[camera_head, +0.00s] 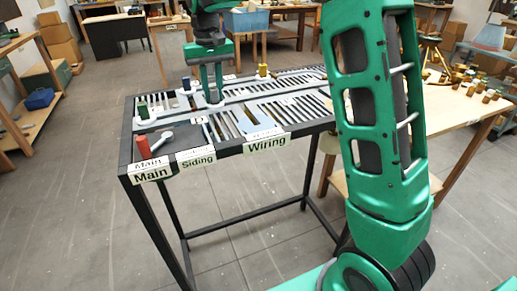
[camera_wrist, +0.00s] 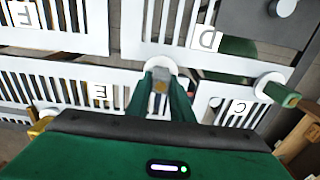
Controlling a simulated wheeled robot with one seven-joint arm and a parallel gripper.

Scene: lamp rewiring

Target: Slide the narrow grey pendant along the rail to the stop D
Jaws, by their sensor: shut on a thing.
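A round white end (camera_wrist: 160,66) of the slot lies just beyond the pendant. The letter D tag (camera_wrist: 207,39) is up and to the right of the gripper, a short way off. In the head view my gripper (camera_head: 212,97) reaches down onto the slotted board (camera_head: 233,103) and hides the pendant.
Tags E (camera_wrist: 99,93), C (camera_wrist: 239,107) and F (camera_wrist: 20,12) mark other places. A green cylinder (camera_wrist: 283,95) stands right of C, and a yellow piece (camera_wrist: 40,125) is at left. A red cylinder (camera_head: 143,147) stands at the board's near left corner.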

